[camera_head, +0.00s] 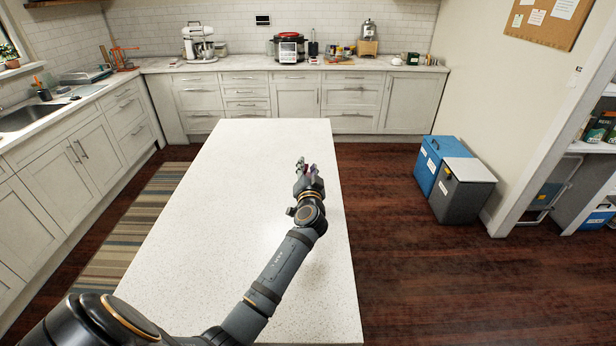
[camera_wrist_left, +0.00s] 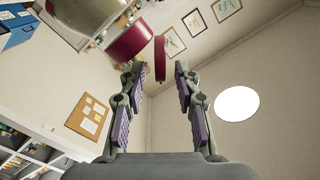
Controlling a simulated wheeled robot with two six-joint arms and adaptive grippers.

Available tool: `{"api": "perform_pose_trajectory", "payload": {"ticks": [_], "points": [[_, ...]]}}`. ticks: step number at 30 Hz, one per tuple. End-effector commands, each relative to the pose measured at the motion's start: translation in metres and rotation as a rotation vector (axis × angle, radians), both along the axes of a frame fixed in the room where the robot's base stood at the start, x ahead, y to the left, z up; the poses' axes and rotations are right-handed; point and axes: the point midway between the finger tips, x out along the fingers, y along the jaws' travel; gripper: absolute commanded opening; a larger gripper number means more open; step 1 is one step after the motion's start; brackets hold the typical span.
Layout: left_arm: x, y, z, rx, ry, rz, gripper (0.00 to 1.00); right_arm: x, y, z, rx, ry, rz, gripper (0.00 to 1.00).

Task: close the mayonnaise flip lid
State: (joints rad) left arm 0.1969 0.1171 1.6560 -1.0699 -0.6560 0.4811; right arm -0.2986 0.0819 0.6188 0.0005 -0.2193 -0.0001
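In the left wrist view a jar with a pale, shiny body (camera_wrist_left: 82,14) and a dark red cap (camera_wrist_left: 130,40) shows at the top, tilted in the picture. The dark red flip lid (camera_wrist_left: 160,58) stands open, swung away from the cap. My left gripper (camera_wrist_left: 155,70) is open, with purple-padded fingers. In the head view my left gripper (camera_head: 305,168) is over the far right part of the white counter (camera_head: 200,220), and the jar cannot be made out there. My right gripper is out of view.
The rest of the counter top is bare. A blue bin (camera_head: 430,160) and a grey bin (camera_head: 462,190) stand on the floor to the right. A back worktop (camera_head: 240,68) holds a mixer (camera_head: 198,42) and a red-topped cooker (camera_head: 290,48).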

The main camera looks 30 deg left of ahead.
Motion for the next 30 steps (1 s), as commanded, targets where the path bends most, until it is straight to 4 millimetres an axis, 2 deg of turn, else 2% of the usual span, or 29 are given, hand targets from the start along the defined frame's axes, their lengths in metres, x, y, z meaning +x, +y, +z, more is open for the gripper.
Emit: {"api": "perform_pose_trajectory", "payload": {"ticks": [9,13,18,26,30], "points": [[-0.064,-0.042,-0.002,-0.006,0.002,0.001,0.32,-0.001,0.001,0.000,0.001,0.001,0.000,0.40],[-0.080,-0.054,-0.001,-0.004,0.001,0.000,0.32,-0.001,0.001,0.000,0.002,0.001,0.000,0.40],[-0.089,-0.059,0.000,0.000,0.001,0.001,0.32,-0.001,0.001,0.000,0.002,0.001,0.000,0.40],[-0.089,-0.059,0.001,0.001,0.001,0.000,0.32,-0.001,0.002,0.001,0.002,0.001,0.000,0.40],[-0.089,-0.059,0.018,0.000,0.001,0.001,0.32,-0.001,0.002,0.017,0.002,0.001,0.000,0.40]]}}
